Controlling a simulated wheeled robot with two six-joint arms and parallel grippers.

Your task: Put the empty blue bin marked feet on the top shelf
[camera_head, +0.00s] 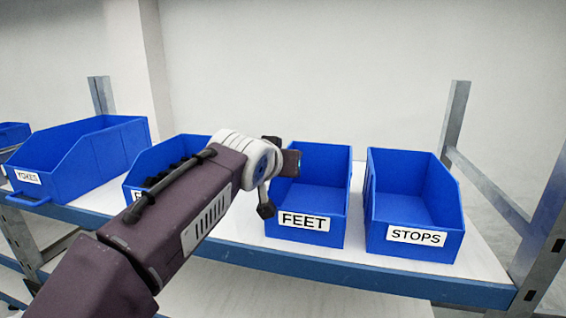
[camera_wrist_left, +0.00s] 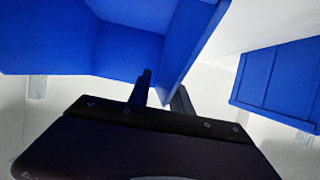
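The blue bin marked FEET (camera_head: 335,226) stands upright on the white shelf (camera_head: 487,268), its label facing the front. The part of its inside that shows is empty. My left gripper (camera_head: 283,163) is at its upper left side in the head view, and my wrist hides part of that side. In the left wrist view the two fingertips of my left gripper (camera_wrist_left: 162,92) are apart, on either side of a blue bin wall (camera_wrist_left: 190,50), with some gap showing. My right gripper is not in view.
A blue bin marked STOPS (camera_head: 416,237) stands close on the right. A bin with a partly hidden label (camera_head: 190,146), holding dark items, stands behind my arm. A YOKES bin (camera_head: 95,165) is further left. Grey posts (camera_head: 455,118) rise at the shelf's ends.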

